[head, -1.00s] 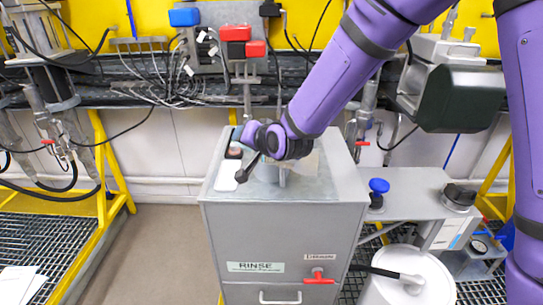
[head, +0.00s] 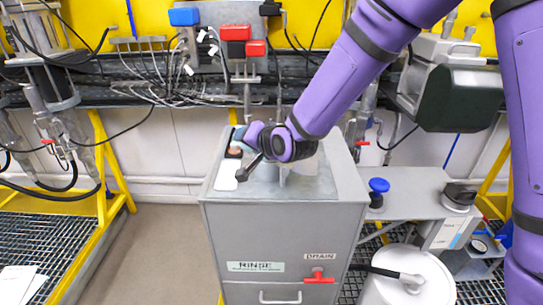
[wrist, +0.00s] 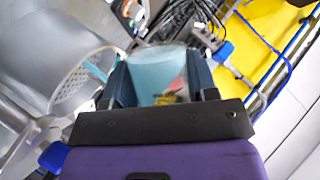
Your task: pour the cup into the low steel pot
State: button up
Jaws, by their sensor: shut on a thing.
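My gripper (wrist: 162,82) is shut on a translucent light blue cup (wrist: 158,62), with one dark finger on each side of it. Small red and yellow patches show through or on the cup's wall. In the head view the cup's pale blue side (head: 240,138) shows beside my purple wrist, above the back left of the grey cabinet top. A low grey steel pot (head: 268,173) seems to stand on that top below my wrist, mostly hidden. I cannot tell the cup's contents or its exact tilt.
A mesh strainer (wrist: 80,85) lies left of the cup in the wrist view. A blue knob (head: 379,186) stands on the lower shelf at right.

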jog(key=shift+r+m+y, duration=0.3)
jog(key=shift+m+y, duration=0.2)
jog(key=shift+m, duration=0.1)
dwell(0.9)
jog(key=shift+d+f+m+g+y+p, duration=0.1)
jog(key=shift+f+m+g+y+p, duration=0.2)
jog(key=shift+f+m+y+p, duration=0.25)
dwell(0.9)
jog(key=shift+r+m+y, duration=0.25)
jog(key=shift+r+m, duration=0.2)
jog(key=shift+m, duration=0.2)
dwell(0.6)
jog(key=shift+w+d+f+m+y, duration=0.4)
jog(key=shift+d+f+m, duration=0.05)
jog(key=shift+d+m, duration=0.2)
dwell(0.7)
jog(key=shift+w+d+r+m+y+p, duration=0.1)
jog(key=shift+d+r+m+y+p, duration=0.2)
jog(key=shift+m, duration=0.35)
dwell(1.0)
jog(key=shift+s+a+f+n, duration=0.25)
jog(key=shift+a+n, duration=0.15)
jog(key=shift+n, duration=0.3)
jog(key=shift+s+a+r+n+h, duration=0.1)
jog(key=shift+a+r+n+h, duration=0.25)
jog(key=shift+n+h, duration=0.25)
jog(key=shift+a, duration=0.1)
